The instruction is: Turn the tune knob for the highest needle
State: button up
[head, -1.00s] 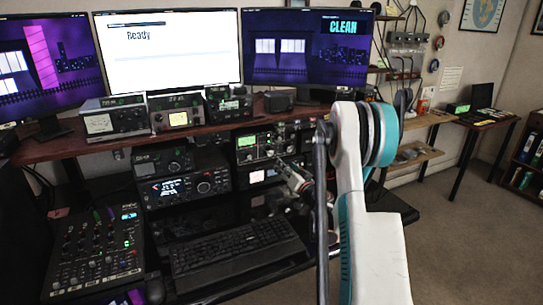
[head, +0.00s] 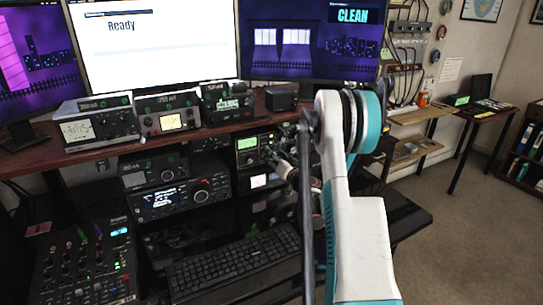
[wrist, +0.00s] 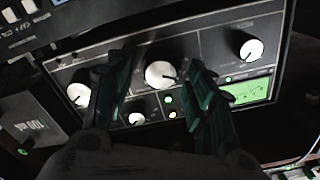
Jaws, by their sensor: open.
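The tuner panel fills the wrist view, tilted, with white knobs and a lit green meter (wrist: 247,92). Its needle is too small to read. A large white knob (wrist: 160,74) sits near the middle of the panel. My gripper (wrist: 160,62) is open, with its two dark green fingers on either side of that knob; I cannot tell whether they touch it. More white knobs show at the left (wrist: 79,93) and upper right (wrist: 249,47). I cannot read which is the tune knob. In the head view, the green meter (head: 247,143) is left of my arm, which hides part of the panel.
Other radios, such as one with a large dial (head: 160,199), stand left of the tuner. A keyboard (head: 235,262) and a mixer (head: 85,265) lie below. A wooden shelf (head: 60,153) runs above. One monitor reads "Ready" (head: 150,45), another "CLEAN" (head: 310,40).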

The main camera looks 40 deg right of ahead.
jog(key=shift+c, duration=0.5)
jog(key=c, duration=1)
jog(key=shift+o, duration=0.2)
jog(key=shift+m, duration=2)
jog(key=shift+s, duration=0.1)
jog(key=o, duration=1.1)
jog(key=shift+c, duration=0.2)
